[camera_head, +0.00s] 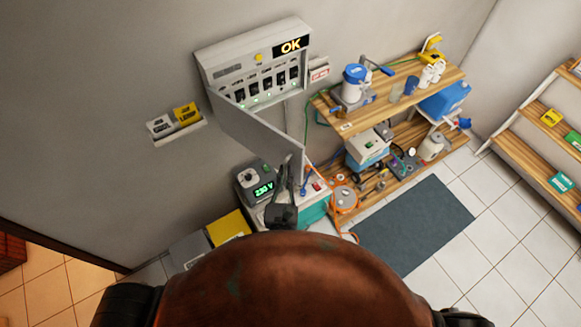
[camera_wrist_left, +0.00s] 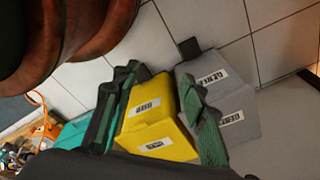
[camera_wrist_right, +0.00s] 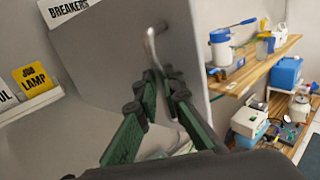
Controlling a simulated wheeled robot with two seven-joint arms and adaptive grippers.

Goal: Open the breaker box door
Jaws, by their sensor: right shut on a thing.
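The breaker box (camera_head: 225,72) hangs on the wall, with a row of black switches and a lit OK sign showing. Its grey door (camera_head: 262,130) stands swung out from the box, hinged at the left; it fills the middle of the right wrist view (camera_wrist_right: 120,60). My right gripper (camera_head: 284,197) is at the door's free edge. In the right wrist view its green-lined fingers (camera_wrist_right: 163,78) are shut on the thin metal door handle (camera_wrist_right: 151,45). My left gripper (camera_wrist_left: 165,85) is open and empty above the floor bins, seen only in the left wrist view.
A small wall shelf (camera_head: 180,132) with labelled boxes is left of the door. Below are a 230 V meter (camera_head: 263,190) and a yellow bin (camera_head: 228,227), also in the left wrist view (camera_wrist_left: 160,125). A wooden workbench (camera_head: 400,105) with tools stands to the right.

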